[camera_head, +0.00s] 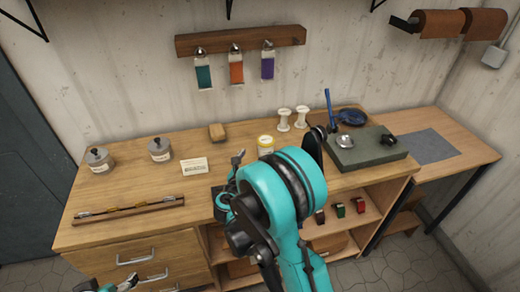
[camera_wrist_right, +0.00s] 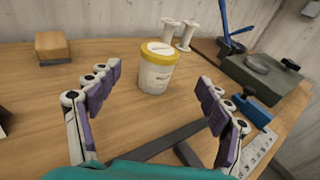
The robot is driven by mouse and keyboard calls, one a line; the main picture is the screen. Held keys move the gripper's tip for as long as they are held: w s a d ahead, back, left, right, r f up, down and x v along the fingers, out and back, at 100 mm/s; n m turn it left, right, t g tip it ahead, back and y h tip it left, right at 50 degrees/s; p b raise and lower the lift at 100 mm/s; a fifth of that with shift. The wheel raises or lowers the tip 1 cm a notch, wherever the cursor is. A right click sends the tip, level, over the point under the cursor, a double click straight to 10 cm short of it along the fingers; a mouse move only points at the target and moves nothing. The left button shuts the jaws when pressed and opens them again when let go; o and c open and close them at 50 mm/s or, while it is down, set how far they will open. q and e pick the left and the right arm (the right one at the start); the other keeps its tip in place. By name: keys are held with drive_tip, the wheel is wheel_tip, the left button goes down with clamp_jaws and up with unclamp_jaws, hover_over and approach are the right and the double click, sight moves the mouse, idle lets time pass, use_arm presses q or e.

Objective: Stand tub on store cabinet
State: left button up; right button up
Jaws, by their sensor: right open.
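The tub (camera_head: 266,140) is white with a yellow lid and stands upright on the wooden workbench (camera_head: 135,193). In the right wrist view the tub (camera_wrist_right: 157,75) stands beyond my right gripper (camera_wrist_right: 158,90), roughly centred between its fingers. The right gripper is open and empty, with the tub apart from it. In the head view my right arm hides much of this gripper. Part of my left gripper (camera_head: 112,286) shows at the bottom left edge, too cut off to tell its state. I cannot identify a store cabinet with certainty.
White spools (camera_head: 284,119) stand close behind the tub. A wood block (camera_head: 217,132) and a small card (camera_head: 194,166) lie to its left. A grey-green slab (camera_head: 365,152) with tools lies to its right. Lidded grey pots (camera_head: 160,150) stand at the left.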

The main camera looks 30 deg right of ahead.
drive_tip(key=shift+s+a+r, duration=0.1)
drive_tip(key=shift+s+a, duration=0.15)
drive_tip(key=shift+s+r+m, duration=0.1)
drive_tip(key=shift+s+m, duration=0.15)
drive_tip(key=shift+m, duration=0.25)
drive_tip(key=s+a+m+g+y, duration=0.1)
drive_tip(key=s+a+m+y, duration=0.3)
drive_tip(key=s+m, duration=0.3)
drive_tip(key=s+a+m+g+y, duration=0.1)
drive_tip(key=s+a+m+y, duration=0.3)
drive_tip(key=s+m, duration=0.4)
drive_tip(key=s+a+r+m+g+y, duration=0.1)
drive_tip(key=s+a+m+g+y, duration=0.1)
drive_tip(key=s+a+m+y, duration=0.2)
drive_tip(key=s+a+m, duration=0.1)
drive_tip(key=s+m, duration=0.2)
drive_tip(key=m, duration=0.3)
drive_tip(key=shift+s+a+m, duration=0.2)
drive_tip(key=shift+a+m, duration=0.1)
drive_tip(key=shift+r, duration=0.1)
